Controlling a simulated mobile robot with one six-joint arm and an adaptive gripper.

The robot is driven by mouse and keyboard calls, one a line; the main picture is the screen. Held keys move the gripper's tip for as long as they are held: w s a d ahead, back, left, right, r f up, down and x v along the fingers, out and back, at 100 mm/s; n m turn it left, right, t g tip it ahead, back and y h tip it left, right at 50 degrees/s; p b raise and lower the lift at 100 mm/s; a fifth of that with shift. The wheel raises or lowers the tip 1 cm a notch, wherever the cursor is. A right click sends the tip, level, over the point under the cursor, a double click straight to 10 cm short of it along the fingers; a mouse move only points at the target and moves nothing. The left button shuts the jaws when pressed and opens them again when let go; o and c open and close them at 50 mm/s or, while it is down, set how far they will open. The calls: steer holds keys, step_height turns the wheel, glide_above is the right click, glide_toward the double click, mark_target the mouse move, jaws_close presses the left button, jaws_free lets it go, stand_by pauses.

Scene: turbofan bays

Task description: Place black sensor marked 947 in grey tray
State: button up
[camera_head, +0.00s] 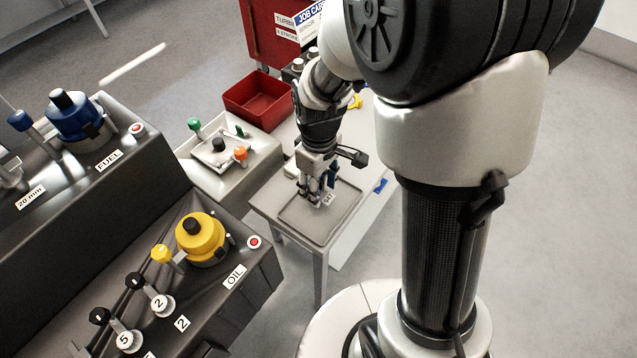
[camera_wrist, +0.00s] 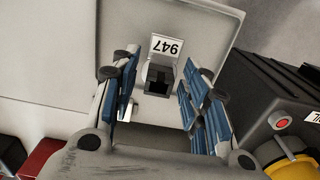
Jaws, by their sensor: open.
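The grey tray (camera_head: 291,222) lies on a small stand in the middle of the head view; its flat floor and rim also show in the wrist view (camera_wrist: 120,22). The black sensor (camera_wrist: 160,84), with a white tag reading 947 (camera_wrist: 167,45), is at the tray floor in the wrist view and appears to rest on it. In the head view the sensor is mostly hidden by the fingers; a bit of white tag (camera_head: 328,199) shows. My gripper (camera_head: 317,196) is low over the tray, open, with its blue-padded fingers on either side of the sensor and gaps visible beside it.
A red bin (camera_head: 259,100) and a light fixture with green and orange knobs (camera_head: 219,151) stand behind the tray. The dark engine bay with the yellow OIL unit (camera_head: 202,238) is at the left, close to the tray. Small blue (camera_head: 381,186) and yellow (camera_head: 355,101) items lie nearby.

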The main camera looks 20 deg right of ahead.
steer(key=shift+r, duration=0.1)
step_height(320, 180, up, 11)
steer(key=p, duration=0.4)
steer(key=s+r+m+t, duration=0.4)
steer(key=s+r+m, duration=0.3)
steer(key=s+r, duration=0.4)
steer(key=s, duration=0.4)
steer(key=shift+s+d+r+t, duration=0.25)
steer(key=shift+s+r+t, duration=0.05)
steer(key=shift+s+r, duration=0.1)
steer(key=shift+f, duration=0.1)
steer(key=shift+f+b, duration=0.35)
steer(key=shift+b, duration=0.05)
